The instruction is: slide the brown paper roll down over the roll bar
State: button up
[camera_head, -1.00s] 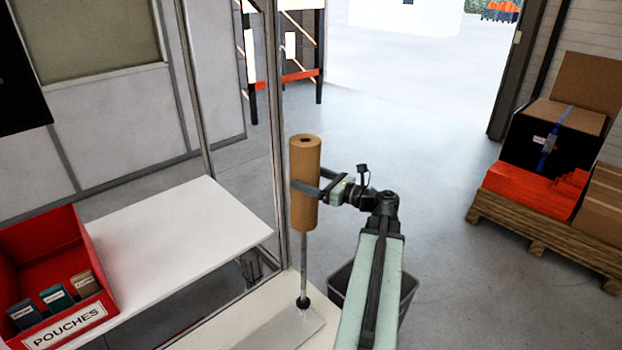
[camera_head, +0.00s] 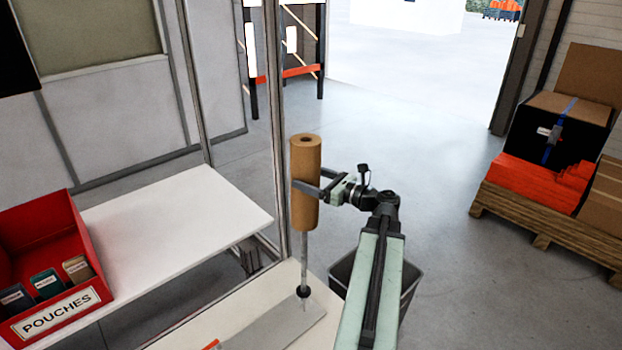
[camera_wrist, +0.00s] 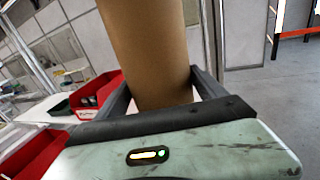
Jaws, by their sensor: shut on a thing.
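The brown paper roll (camera_head: 304,170) is upright in the head view, with an open hole in its top end. My gripper (camera_head: 306,189) is shut on it around its middle, and the roll also fills the top of the wrist view (camera_wrist: 148,50) between the two fingers. The roll bar (camera_head: 304,256) is a thin grey rod with a dark collar at its foot, standing on a grey plate (camera_head: 275,325). The rod shows directly below the roll's lower end. Its upper part is hidden, and I cannot tell whether it is inside the roll or behind it.
A red pouches bin (camera_head: 40,220) sits on a white table (camera_head: 185,215) at left. A thin metal post (camera_head: 279,120) stands close behind the roll. A grey waste bin (camera_head: 408,285) is beside my arm. A pallet (camera_head: 540,225) with boxes is at right.

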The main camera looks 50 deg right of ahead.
notch_tip(320, 180, down, 34)
jog(key=a+b, duration=0.1)
jog(key=b, duration=3.2)
jog(key=shift+r, duration=0.2)
jog(key=o, duration=2)
jog(key=shift+s+d, duration=0.2)
jog(key=shift+s, duration=1.1)
jog(key=shift+s+d, duration=0.2)
jog(key=shift+s, duration=1.05)
jog(key=shift+s+d, duration=0.2)
jog(key=shift+s, duration=1.1)
